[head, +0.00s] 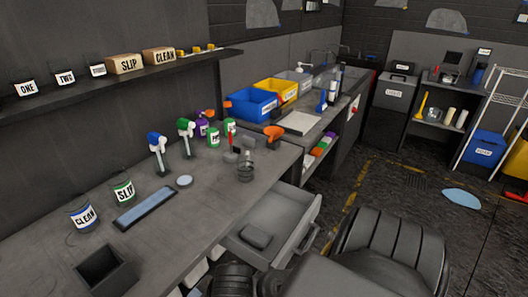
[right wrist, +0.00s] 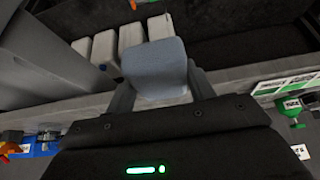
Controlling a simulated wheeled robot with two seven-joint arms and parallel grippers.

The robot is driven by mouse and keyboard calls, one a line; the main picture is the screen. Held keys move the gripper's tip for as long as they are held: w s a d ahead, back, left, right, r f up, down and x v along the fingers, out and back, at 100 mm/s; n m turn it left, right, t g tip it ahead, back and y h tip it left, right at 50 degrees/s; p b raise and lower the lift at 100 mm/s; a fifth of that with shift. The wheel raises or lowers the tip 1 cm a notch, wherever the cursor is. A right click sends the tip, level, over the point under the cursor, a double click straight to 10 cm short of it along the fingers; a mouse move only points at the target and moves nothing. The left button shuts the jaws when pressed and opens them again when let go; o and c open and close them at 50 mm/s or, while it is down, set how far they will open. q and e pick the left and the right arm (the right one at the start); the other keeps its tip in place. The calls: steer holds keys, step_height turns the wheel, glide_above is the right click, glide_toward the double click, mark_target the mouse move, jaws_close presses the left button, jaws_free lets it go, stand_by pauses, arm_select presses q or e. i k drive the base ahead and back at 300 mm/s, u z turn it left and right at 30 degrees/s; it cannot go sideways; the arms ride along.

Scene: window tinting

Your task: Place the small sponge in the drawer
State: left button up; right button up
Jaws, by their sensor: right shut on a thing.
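In the right wrist view my right gripper (right wrist: 161,88) is shut on a blue-grey block, the small sponge (right wrist: 155,62), with one finger on each side of it. The drawer (head: 287,212) under the bench is pulled open in the head view. A dark grey block (head: 257,236) lies inside it, towards the near left. My right arm crosses the bottom of the head view, and its dark wrist end is cut off at the lower edge left of the drawer. I cannot make out the held sponge clearly there. My left gripper is not in view.
The bench (head: 208,192) carries spray bottles, labelled cans (head: 83,216), a blue flat strip (head: 145,208) and an open dark box (head: 105,270). White blocks (right wrist: 131,33) stand behind the sponge in the right wrist view. Most of the drawer floor is bare.

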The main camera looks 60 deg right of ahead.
mark_target(272, 220)
steer(key=k, duration=0.4)
steer(key=u, duration=2.95)
steer(key=k, duration=2.25)
steer(key=z, duration=2.45)
